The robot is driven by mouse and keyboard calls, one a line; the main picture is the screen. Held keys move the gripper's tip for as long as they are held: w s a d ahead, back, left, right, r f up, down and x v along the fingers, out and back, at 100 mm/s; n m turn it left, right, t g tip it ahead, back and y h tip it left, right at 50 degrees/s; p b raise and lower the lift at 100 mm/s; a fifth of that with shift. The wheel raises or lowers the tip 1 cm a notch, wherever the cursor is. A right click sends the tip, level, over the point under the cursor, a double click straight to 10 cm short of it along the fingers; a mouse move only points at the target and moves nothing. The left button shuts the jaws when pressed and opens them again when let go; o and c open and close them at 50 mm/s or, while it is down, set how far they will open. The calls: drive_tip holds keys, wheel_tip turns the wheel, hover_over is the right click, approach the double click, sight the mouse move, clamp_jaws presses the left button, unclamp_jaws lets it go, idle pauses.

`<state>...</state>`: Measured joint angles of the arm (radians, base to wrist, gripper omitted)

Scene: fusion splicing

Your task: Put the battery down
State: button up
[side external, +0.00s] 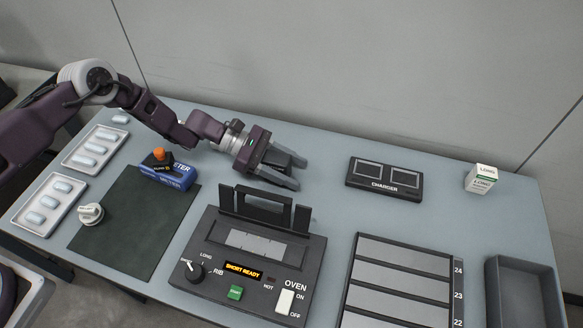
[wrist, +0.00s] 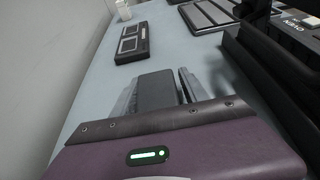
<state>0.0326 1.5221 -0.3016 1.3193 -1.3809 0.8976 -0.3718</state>
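The battery is a dark grey block (wrist: 157,91) between the two fingers of my gripper (wrist: 160,92) in the wrist view. It lies close against the left finger, and the right finger runs along its other side. In the side view my gripper (side external: 283,171) is over the back middle of the table, behind the oven unit, fingers pointing right. The battery shows there as a dark shape (side external: 276,158) between the fingers, partly hidden. I cannot tell whether its underside touches the table. The charger (side external: 384,179), with two grey bays, stands to the right; it also shows in the wrist view (wrist: 131,43).
The oven unit (side external: 252,261), with a raised black lid, stands in front of my gripper. A blue meter (side external: 168,177) is to the left, a small white box (side external: 481,178) beyond the charger. A slotted rack (side external: 404,280) and grey bin (side external: 522,292) are front right. Tabletop before the charger is clear.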

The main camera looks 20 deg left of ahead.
drive_tip(key=shift+r, duration=0.15)
drive_tip(key=v, duration=1.2)
drive_tip(key=shift+a, duration=0.1)
drive_tip(key=s+a+r+m+y, duration=0.25)
drive_tip(key=s+r+m, duration=0.35)
drive_tip(key=r, duration=0.5)
drive_tip(key=s+a+r+m+y, duration=0.2)
drive_tip(key=s+r+m+y, duration=0.4)
drive_tip(key=r, duration=0.6)
drive_tip(key=s+a+r+m+t+y, duration=0.2)
drive_tip(key=s+a, duration=0.3)
drive_tip(key=s, duration=0.5)
drive_tip(key=s+a+r+m+t+y, duration=0.3)
drive_tip(key=s+a, duration=0.3)
drive_tip(key=s, duration=0.5)
drive_tip(key=shift+r+m+t, duration=0.3)
drive_tip(key=shift+r+m, duration=0.05)
drive_tip(key=shift+m, duration=0.15)
